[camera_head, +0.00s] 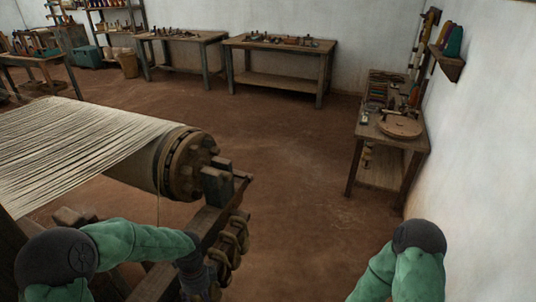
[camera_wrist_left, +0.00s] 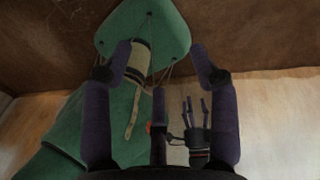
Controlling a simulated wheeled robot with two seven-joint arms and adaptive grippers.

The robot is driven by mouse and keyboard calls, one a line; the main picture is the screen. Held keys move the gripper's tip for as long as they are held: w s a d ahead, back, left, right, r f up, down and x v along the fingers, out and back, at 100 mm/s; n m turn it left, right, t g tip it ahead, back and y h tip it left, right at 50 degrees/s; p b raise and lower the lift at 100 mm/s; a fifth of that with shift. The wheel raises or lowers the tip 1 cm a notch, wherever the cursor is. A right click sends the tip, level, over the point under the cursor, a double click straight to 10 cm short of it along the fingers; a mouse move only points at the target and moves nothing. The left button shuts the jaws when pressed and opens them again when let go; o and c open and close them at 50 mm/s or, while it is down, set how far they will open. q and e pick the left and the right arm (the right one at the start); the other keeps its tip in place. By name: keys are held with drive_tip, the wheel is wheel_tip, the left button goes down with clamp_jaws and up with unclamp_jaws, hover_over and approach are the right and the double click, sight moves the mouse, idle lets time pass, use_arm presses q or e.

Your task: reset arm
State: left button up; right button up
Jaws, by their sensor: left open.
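In the left wrist view my left gripper (camera_wrist_left: 158,68) has its purple fingers spread wide, with nothing held between them. In the head view my left arm reaches in from the lower left. Its dark wrist is beside the loom's wooden frame (camera_head: 198,229) at the bottom, and I cannot make out the fingers there. My right arm shows at the lower right of the head view without its hand. A small purple-fingered gripper, apparently my right gripper (camera_wrist_left: 196,112), shows in the left wrist view. It is too small and dark to tell its opening.
The loom's warp sheet (camera_head: 80,140) runs to a thick beam (camera_head: 175,163) at left. Rope coils (camera_head: 235,240) hang on the frame near my left wrist. A side table (camera_head: 352,160) stands by the right wall. Workbenches (camera_head: 280,44) line the back. The middle floor is clear.

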use_arm(q)
drive_tip(key=s+d+f+n+t+h, duration=0.1)
drive_tip(key=s+d+f+n, duration=0.4)
drive_tip(key=n, duration=0.6)
drive_tip(key=s+d+f+n+t+h+p, duration=0.1)
drive_tip(key=s+d+f+n+h, duration=0.1)
drive_tip(key=s+d+f+n, duration=0.3)
drive_tip(key=shift+s+d+f+n+h+p, duration=0.35)
drive_tip(key=shift+s+f+n, duration=1)
drive_tip(key=shift+f+n, duration=1.4)
use_arm(e)
drive_tip(key=shift+s+r, duration=0.1)
drive_tip(key=shift+r, duration=0.75)
use_arm(q)
drive_tip(key=shift+r+n, duration=0.45)
use_arm(e)
drive_tip(key=shift+o, duration=0.2)
